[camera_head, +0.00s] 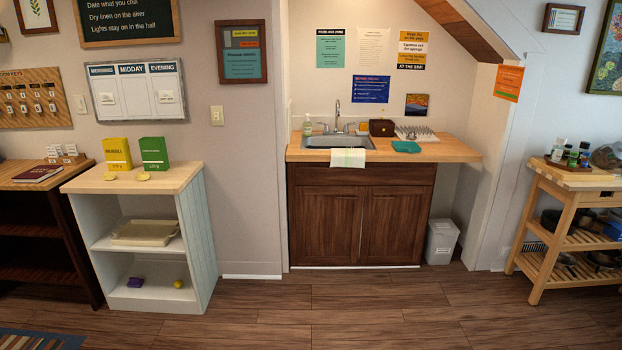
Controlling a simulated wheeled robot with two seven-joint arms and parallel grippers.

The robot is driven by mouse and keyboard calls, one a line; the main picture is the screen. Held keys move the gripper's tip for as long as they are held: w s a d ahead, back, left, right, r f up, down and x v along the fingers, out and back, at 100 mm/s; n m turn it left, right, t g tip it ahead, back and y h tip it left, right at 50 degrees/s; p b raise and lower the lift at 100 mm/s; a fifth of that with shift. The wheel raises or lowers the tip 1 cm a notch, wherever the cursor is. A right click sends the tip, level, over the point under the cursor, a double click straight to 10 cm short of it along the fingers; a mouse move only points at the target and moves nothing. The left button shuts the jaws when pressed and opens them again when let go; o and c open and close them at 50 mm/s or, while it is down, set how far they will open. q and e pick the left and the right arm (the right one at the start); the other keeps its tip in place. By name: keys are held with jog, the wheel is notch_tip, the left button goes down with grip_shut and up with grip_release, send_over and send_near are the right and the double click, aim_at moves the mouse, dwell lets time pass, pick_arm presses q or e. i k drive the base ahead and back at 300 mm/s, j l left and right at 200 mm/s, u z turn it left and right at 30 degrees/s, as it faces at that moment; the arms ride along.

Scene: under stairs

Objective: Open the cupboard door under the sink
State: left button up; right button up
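The sink cupboard is dark brown wood under a light wooden counter (455,152). It has a left door (327,226) and a right door (392,226), and both look shut. Small knobs seem to sit near their meeting edge, too small to make out clearly. The steel sink (337,142) with its tap is set in the counter above. A pale towel (348,158) hangs over the counter's front edge, above the doors. Neither of my grippers shows in the head view.
The wooden floor (330,315) in front of the cupboard is clear. A grey bin (441,242) stands right of the cupboard. A white shelf unit (205,240) stands to the left, a wooden trolley (540,225) to the right. A sloping stair underside (465,28) hangs above right.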

aim_at(328, 219)
jog(key=i+z, duration=0.15)
jog(key=i, duration=0.65)
jog(key=i+j+z, duration=0.1)
jog(key=i, duration=0.75)
